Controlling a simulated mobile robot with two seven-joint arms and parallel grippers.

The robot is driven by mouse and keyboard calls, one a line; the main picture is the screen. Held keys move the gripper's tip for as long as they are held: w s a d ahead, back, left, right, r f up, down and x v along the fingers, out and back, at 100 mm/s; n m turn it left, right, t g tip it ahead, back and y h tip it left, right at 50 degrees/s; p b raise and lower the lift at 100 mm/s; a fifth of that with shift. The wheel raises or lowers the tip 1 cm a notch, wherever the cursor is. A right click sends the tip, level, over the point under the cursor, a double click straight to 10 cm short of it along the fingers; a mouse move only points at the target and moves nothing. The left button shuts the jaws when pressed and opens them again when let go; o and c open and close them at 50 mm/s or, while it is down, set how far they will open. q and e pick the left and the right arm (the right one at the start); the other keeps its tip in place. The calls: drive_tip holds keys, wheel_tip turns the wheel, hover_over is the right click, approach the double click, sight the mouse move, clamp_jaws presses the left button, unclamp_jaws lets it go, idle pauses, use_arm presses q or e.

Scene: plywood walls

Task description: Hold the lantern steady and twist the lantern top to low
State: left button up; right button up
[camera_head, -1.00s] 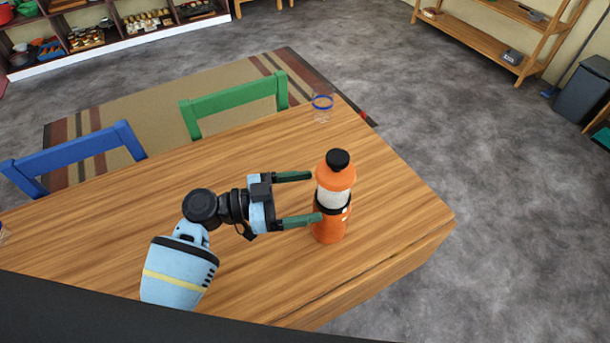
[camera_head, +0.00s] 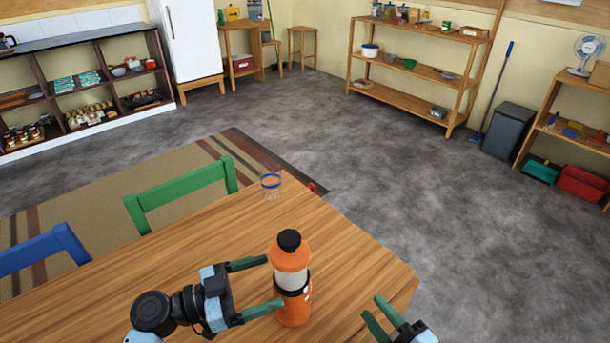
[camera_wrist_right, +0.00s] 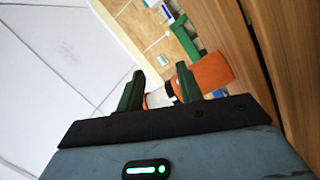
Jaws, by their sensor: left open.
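The orange lantern (camera_head: 291,316) stands upright on the wooden table (camera_head: 345,262), with a clear middle, an orange upper part and a black cap (camera_head: 289,240). My left gripper (camera_head: 275,281) is open at the lantern's left side, its green fingers pointing at it. One finger is near the upper part and the other near the lower body; I cannot tell whether they touch. My right gripper (camera_head: 375,308) is open and empty, to the lantern's right and apart from it. In the right wrist view the lantern (camera_wrist_right: 212,73) lies sideways beyond the open fingers, partly hidden by them.
A glass with a blue rim (camera_head: 271,186) stands at the table's far edge. A green chair (camera_head: 180,190) and a blue chair (camera_head: 42,248) stand along the far left side. The tabletop around the lantern is mostly clear.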

drive_tip(key=w+a+r+n+g+y, duration=0.3)
drive_tip(key=w+r+n+y, duration=0.4)
drive_tip(key=r+n, duration=0.55)
wheel_tip(320, 180, up, 11)
drive_tip(key=n+g+h, duration=0.4)
drive_tip(key=n+g, duration=1.4)
drive_tip(key=n, duration=1.1)
hover_over(296, 232)
drive_tip(key=shift+w+d, duration=0.2)
drive_tip(key=shift+w, duration=0.15)
drive_tip(key=shift+a+r+n+h, duration=0.2)
drive_tip(key=shift+r+n+h, duration=0.05)
drive_tip(key=shift+n+h, duration=0.5)
drive_tip(key=r+h, duration=0.1)
drive_tip(key=h, duration=0.1)
drive_tip(key=d+r+n+t+h, duration=0.1)
drive_tip(key=r+h, duration=0.1)
drive_tip(key=w+r+n+h, duration=0.1)
drive_tip(key=h, duration=0.2)
drive_tip(key=shift+w+d+r, duration=0.1)
drive_tip(key=shift+d+r, duration=0.1)
drive_tip(key=shift+d, duration=0.2)
